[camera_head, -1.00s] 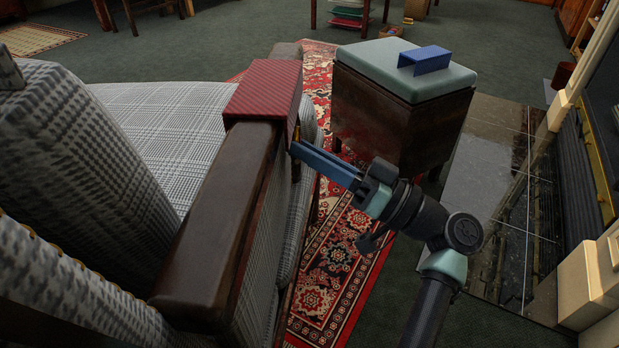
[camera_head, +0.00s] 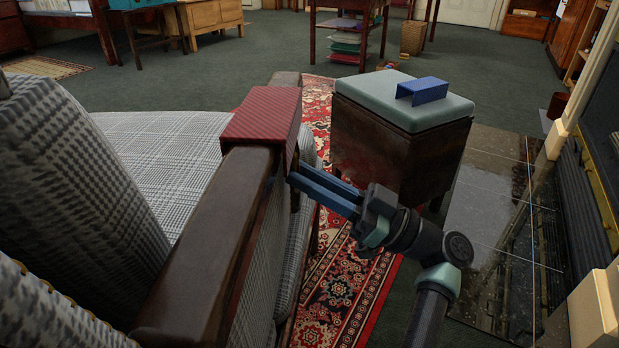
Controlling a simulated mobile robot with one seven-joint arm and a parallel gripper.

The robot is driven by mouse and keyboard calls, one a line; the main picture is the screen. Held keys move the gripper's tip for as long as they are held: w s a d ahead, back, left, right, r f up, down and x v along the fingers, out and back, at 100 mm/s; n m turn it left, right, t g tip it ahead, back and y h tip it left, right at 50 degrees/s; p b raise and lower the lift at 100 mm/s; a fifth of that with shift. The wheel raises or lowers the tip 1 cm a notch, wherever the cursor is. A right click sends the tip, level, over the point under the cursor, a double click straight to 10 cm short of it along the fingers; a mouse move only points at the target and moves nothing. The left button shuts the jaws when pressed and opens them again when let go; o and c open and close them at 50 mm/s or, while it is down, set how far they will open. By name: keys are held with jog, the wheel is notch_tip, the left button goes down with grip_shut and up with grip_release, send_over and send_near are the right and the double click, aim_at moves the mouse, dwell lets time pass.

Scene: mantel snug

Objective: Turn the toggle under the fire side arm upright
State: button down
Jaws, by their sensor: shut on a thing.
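The fire side arm (camera_head: 205,240) is the dark wooden armrest of the checked chair, with a red patterned cover (camera_head: 262,115) over its far end. My gripper (camera_head: 292,175) reaches in from the right, its blue fingertips against the arm's outer side, just below the cover's hanging edge. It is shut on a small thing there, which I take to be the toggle. The toggle itself is hidden by the fingers and the cover, so its angle cannot be seen.
A dark box stool (camera_head: 385,150) with a pale green lid stands just beyond my gripper, a blue bracket-shaped piece (camera_head: 422,91) on top. A red patterned rug (camera_head: 335,295) lies below. The hearth (camera_head: 490,190) and fireplace are at the right.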

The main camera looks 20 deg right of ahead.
jog(key=c, duration=1.1)
grip_release()
jog(key=p+v, duration=0.3)
jog(key=v, duration=1)
